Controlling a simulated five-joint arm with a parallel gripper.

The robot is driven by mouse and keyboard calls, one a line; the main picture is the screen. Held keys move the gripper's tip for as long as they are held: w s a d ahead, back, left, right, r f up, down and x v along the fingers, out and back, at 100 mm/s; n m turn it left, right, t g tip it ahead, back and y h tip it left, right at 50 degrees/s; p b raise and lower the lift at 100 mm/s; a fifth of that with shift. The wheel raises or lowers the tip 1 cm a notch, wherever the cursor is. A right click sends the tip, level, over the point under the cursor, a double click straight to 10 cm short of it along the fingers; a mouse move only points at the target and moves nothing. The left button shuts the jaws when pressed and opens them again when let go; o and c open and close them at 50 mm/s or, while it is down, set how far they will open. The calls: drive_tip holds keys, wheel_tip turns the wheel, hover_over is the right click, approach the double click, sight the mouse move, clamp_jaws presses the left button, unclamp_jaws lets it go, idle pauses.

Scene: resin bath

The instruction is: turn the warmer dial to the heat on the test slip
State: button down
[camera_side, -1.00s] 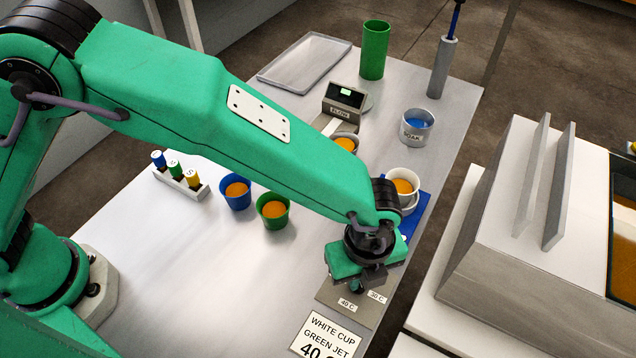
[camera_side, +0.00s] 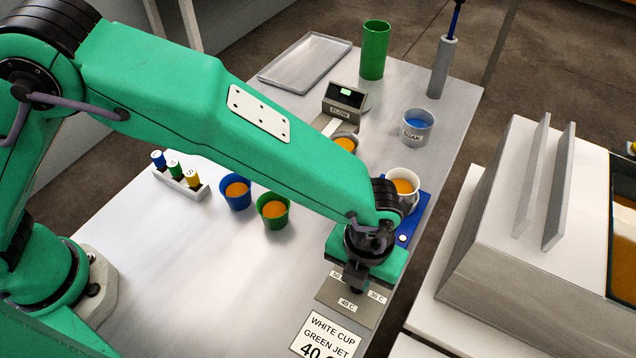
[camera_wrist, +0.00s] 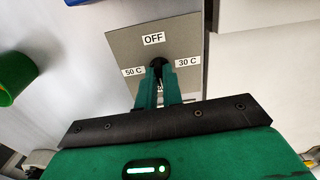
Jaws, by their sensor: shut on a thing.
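The warmer dial (camera_wrist: 158,63) is a small black knob on a grey plate (camera_wrist: 122,47). The plate carries the labels OFF, 50 C and 30 C in the wrist view; a 40 C label (camera_side: 348,305) shows on the plate's near side in the side view. My gripper (camera_wrist: 158,75) is shut on the dial, its fingers on either side of it. The fingers cover most of the dial, and I cannot tell where its pointer aims. The test slip (camera_side: 326,332) reads WHITE CUP, GREEN JET and 40, its lower edge cut off by the frame.
A white cup (camera_side: 403,173) with orange liquid stands on a blue pad (camera_side: 420,215) behind my gripper. Blue (camera_side: 236,203) and green (camera_side: 273,220) cups stand left of my forearm. A large grey-white machine (camera_side: 505,220) stands to the right. The table's near left is clear.

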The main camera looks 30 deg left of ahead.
idle(0.3)
drive_tip(key=c, duration=1.5)
unclamp_jaws()
drive_tip(key=shift+c, duration=0.2)
drive_tip(key=shift+r, duration=0.1)
drive_tip(key=shift+r, duration=3.85)
